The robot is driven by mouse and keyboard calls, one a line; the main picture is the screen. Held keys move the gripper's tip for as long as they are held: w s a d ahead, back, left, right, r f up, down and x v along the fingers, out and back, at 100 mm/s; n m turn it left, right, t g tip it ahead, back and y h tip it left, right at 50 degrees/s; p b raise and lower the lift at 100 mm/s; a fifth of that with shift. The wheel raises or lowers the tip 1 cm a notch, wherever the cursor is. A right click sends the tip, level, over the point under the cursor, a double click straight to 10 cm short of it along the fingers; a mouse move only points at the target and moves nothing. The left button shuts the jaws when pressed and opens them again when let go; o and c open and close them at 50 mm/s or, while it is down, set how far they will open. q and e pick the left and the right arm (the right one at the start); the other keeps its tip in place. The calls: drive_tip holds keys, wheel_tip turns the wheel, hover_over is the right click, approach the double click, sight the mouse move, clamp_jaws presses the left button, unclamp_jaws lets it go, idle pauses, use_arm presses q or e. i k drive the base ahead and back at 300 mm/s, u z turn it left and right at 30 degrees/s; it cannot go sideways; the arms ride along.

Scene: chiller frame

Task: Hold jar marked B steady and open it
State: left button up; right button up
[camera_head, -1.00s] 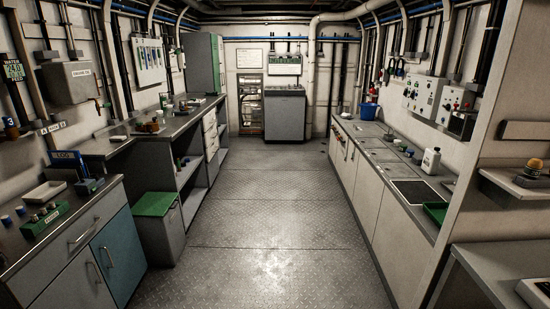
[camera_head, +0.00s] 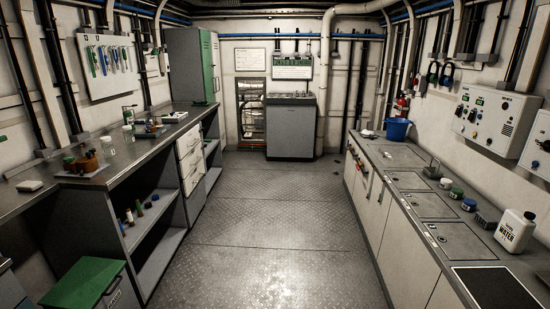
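I cannot make out a letter B on any jar. On the right counter stand a small jar with a dark green lid (camera_head: 457,191), one with a blue lid (camera_head: 469,204) and a small pale one (camera_head: 446,183). On the left counter are small clear containers, one near the front (camera_head: 107,146) and one farther back (camera_head: 128,133), too small to read. Neither of my grippers is in view.
A white water jug (camera_head: 514,232) and a blue bucket (camera_head: 397,129) stand on the right counter (camera_head: 425,233). The metal floor (camera_head: 262,220) between the counters is clear.

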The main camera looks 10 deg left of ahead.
sight(128, 135)
drive_tip(key=i, duration=2.6)
drive_tip(key=u, duration=2.2)
